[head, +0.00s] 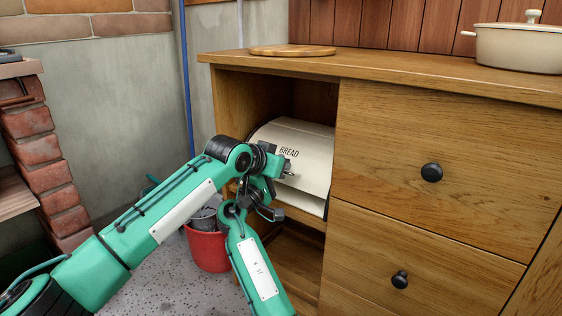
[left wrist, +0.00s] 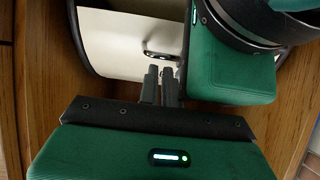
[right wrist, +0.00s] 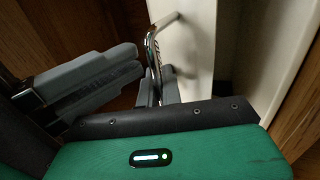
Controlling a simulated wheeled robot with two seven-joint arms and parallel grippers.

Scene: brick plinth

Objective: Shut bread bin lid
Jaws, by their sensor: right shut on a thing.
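The cream bread bin (head: 307,143), marked BREAD, sits in the cabinet's open compartment. Its curved lid faces me and appears well down; my arms hide part of its lower front, so I cannot tell if it is fully shut. In the right wrist view my right gripper (right wrist: 160,85) is shut on the lid's chrome handle (right wrist: 152,42). The handle also shows in the left wrist view (left wrist: 160,54). My left gripper (left wrist: 161,80) has its fingers together, empty, close to the handle. It also shows in front of the bin in the head view (head: 284,172).
The wooden cabinet (head: 385,125) has drawers with black knobs right of the bin. A round board (head: 292,51) and a cream pot (head: 520,46) stand on its top. A red bucket (head: 208,249) stands on the floor at left. My two wrists are crowded together at the bin.

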